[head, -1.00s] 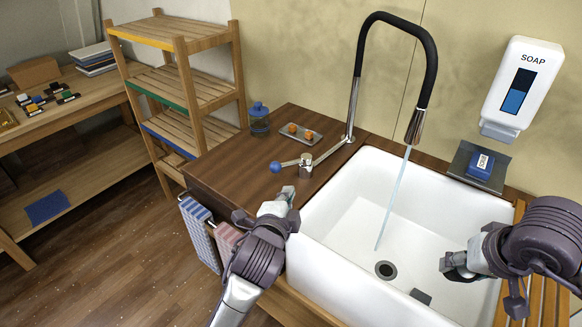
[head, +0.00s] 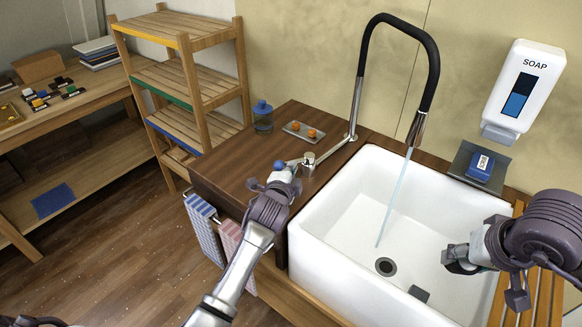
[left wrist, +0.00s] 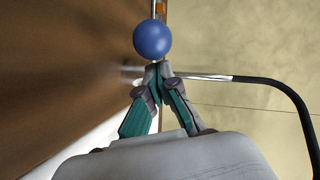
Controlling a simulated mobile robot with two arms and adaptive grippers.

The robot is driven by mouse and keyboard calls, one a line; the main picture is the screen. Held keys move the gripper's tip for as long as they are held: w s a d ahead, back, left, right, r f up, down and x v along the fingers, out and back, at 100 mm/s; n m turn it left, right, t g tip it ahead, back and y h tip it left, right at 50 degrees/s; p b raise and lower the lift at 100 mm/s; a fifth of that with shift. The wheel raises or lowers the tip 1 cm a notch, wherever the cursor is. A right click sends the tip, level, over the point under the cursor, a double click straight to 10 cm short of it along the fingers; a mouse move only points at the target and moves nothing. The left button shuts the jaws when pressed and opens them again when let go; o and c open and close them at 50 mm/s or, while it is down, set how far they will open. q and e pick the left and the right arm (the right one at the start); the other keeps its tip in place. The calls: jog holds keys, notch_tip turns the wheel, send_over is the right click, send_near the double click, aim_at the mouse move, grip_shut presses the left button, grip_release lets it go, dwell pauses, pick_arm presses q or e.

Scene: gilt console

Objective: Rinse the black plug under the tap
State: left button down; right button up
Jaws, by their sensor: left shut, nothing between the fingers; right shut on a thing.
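The tap (head: 437,70) runs a thin water stream (head: 395,196) into the white sink (head: 345,215). Its lever ends in a blue ball (head: 279,165), which also shows in the left wrist view (left wrist: 153,38). My left gripper (head: 284,178) is shut and empty, its tips (left wrist: 158,70) close to the ball; whether they touch it is unclear. My right gripper (head: 453,259) is shut over the sink's right part, right of the stream. It holds a small dark thing, apparently the black plug (head: 460,269), mostly hidden by the fingers.
The drain (head: 386,266) is open, with a dark grey patch (head: 419,293) beside it. A tray with orange pieces (head: 303,131) and a blue-lidded jar (head: 262,117) stand on the counter. The soap dispenser (head: 517,90) hangs above a blue block (head: 480,167). Towels (head: 203,228) hang in front.

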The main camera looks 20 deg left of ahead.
jog(key=shift+d, duration=0.1)
pick_arm(q)
jog(key=shift+w+a+r+p, duration=0.1)
jog(key=shift+w+a+p, duration=0.2)
jog(key=shift+a, duration=0.15)
jog(key=shift+w+a+p, duration=0.2)
jog(key=shift+a+p, duration=0.1)
jog(key=shift+a, duration=0.15)
pick_arm(e)
jog(key=shift+s+r, duration=0.1)
jog(key=shift+r, duration=0.5)
pick_arm(q)
jog(key=shift+s+d, duration=0.1)
pick_arm(e)
jog(key=shift+s+d, duration=0.2)
jog(key=shift+f, duration=0.1)
